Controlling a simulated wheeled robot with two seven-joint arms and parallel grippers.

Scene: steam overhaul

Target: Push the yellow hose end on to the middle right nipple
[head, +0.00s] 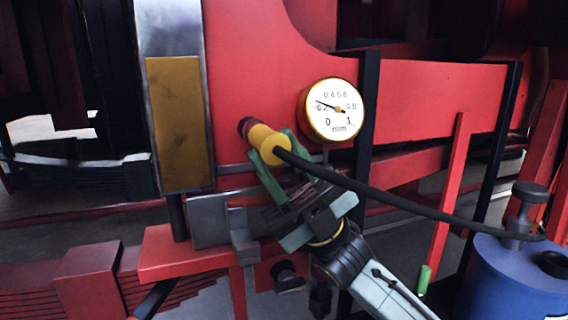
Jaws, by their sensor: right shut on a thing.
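The yellow hose end (264,139) is in the middle of the head view, in front of the red panel. My right gripper (272,147) has green fingers and is shut on it, one finger on each side. A dark red round stub (246,126) shows just beyond the hose end's upper left tip, in line with it. It looks like the nipple, but I cannot tell whether the hose end touches it or sits over it. The black hose (400,200) runs from the hose end to the right. My left gripper is not in view.
A round dial gauge (333,110) is close on the right of the hose end. A tan plate (178,122) on a metal post stands to the left. A blue tank (515,280) is at the lower right, and a red bar (448,190) slants beside it.

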